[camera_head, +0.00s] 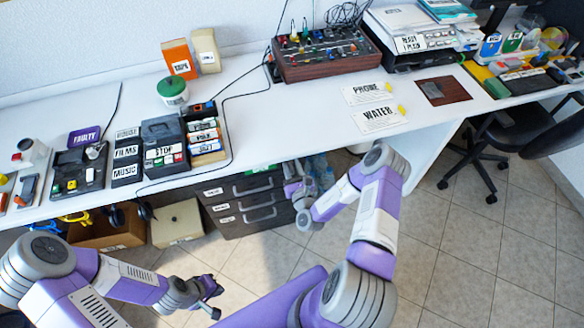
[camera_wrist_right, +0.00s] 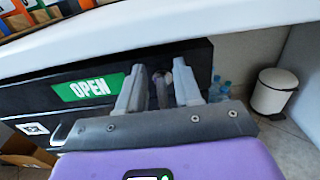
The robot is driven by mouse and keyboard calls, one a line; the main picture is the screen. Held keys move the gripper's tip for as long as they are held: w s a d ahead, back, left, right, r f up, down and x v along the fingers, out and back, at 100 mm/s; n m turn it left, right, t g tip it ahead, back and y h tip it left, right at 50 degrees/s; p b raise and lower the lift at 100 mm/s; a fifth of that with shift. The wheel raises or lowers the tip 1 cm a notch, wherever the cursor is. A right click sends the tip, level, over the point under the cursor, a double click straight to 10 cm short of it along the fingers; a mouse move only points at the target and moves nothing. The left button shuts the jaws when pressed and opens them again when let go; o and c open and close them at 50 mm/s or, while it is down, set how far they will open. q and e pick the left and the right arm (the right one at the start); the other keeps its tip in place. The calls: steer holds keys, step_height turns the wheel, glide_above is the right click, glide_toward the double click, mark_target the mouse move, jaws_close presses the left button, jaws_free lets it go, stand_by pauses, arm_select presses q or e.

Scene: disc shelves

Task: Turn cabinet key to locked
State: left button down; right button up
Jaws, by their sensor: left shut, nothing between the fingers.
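The dark drawer cabinet (camera_head: 248,208) stands under the white table. A green OPEN label (camera_wrist_right: 88,88) is on its top front in the right wrist view. My right gripper (camera_head: 298,187) is at the cabinet's upper right corner. In the right wrist view its two fingers (camera_wrist_right: 160,92) are apart, in front of the cabinet's dark front. A small greyish-pink thing (camera_wrist_right: 161,84) shows between them, possibly the key; I cannot tell its turn or whether the fingers touch it. My left gripper (camera_head: 212,292) is shut and empty, low over the tiled floor.
The white table edge (camera_head: 262,157) runs just above the cabinet. A cardboard box (camera_head: 178,222) stands left of the cabinet. Bottles (camera_wrist_right: 218,88) and a white bin (camera_wrist_right: 272,92) are to the right in the wrist view. A black chair (camera_head: 510,130) stands far right.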

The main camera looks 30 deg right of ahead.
jaws_close()
steer(key=shift+s+d+f+m+p, duration=0.1)
steer(key=shift+d+f+m+p, duration=0.2)
steer(key=shift+m+p, duration=1.75)
steer(key=shift+s+d+f+m+p, duration=0.1)
steer(key=shift+d+f+m+p, duration=0.2)
steer(key=shift+m, duration=3.6)
steer(key=shift+s+d+f+m+p, duration=0.1)
steer(key=shift+d+f+m+p, duration=0.2)
steer(key=shift+m+p, duration=1.75)
steer(key=shift+a+f+m+b, duration=0.1)
steer(key=shift+m+b, duration=0.8)
steer(key=shift+m, duration=0.1)
